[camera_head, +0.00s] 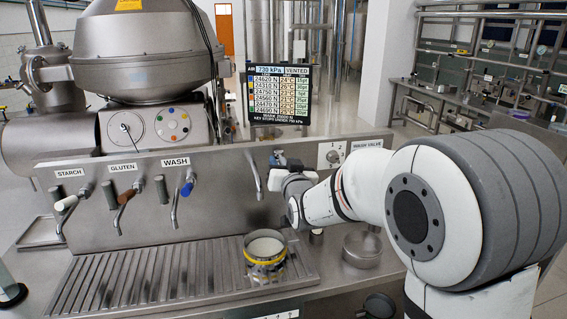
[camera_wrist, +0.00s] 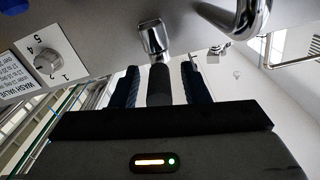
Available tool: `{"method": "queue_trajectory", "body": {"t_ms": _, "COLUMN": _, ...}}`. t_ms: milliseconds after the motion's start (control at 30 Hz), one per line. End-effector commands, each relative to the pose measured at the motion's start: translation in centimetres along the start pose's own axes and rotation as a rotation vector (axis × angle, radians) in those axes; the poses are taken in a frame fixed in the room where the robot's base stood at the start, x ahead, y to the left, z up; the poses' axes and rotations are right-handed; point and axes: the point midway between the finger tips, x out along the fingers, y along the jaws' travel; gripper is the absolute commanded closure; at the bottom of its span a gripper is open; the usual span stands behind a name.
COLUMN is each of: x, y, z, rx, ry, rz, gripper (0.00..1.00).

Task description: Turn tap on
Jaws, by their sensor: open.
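A further curved spout (camera_head: 252,178) hangs at the panel's right end. My gripper (camera_wrist: 159,85) is open in front of a chrome tap fitting (camera_wrist: 153,38). Its dark cylindrical handle (camera_wrist: 158,85) lies between my two fingers, with a narrow gap showing on each side. In the head view my gripper (camera_head: 283,172) is at the panel's right end and hides most of this handle.
A yellow-banded cup with pale contents (camera_head: 265,257) stands on the drip grate (camera_head: 150,272) below. A numbered knob (camera_wrist: 47,60) is beside the fitting in the wrist view. A chrome spout (camera_wrist: 243,18) is close to my right finger. A display screen (camera_head: 279,95) stands behind.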

Motion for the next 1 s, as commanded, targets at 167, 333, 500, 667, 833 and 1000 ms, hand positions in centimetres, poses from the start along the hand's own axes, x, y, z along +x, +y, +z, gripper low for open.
{"method": "queue_trajectory", "body": {"t_ms": 167, "x": 0.00, "y": 0.04, "z": 0.02, "rx": 0.000, "ry": 0.000, "rz": 0.001, "gripper": 0.59}}
{"method": "queue_trajectory", "body": {"t_ms": 333, "x": -0.01, "y": 0.06, "z": 0.02, "rx": 0.000, "ry": 0.000, "rz": 0.001, "gripper": 0.71}}
{"method": "queue_trajectory", "body": {"t_ms": 500, "x": -0.02, "y": 0.08, "z": 0.02, "rx": 0.000, "ry": 0.000, "rz": 0.001, "gripper": 0.85}}
{"method": "queue_trajectory", "body": {"t_ms": 667, "x": -0.02, "y": 0.09, "z": 0.01, "rx": 0.000, "ry": 0.000, "rz": 0.001, "gripper": 0.98}}
{"method": "queue_trajectory", "body": {"t_ms": 833, "x": -0.02, "y": 0.10, "z": 0.01, "rx": 0.000, "ry": 0.000, "rz": 0.001, "gripper": 1.00}}
{"method": "queue_trajectory", "body": {"t_ms": 1000, "x": 0.07, "y": -0.15, "z": 0.07, "rx": -0.001, "ry": 0.000, "rz": 0.001, "gripper": 1.00}}
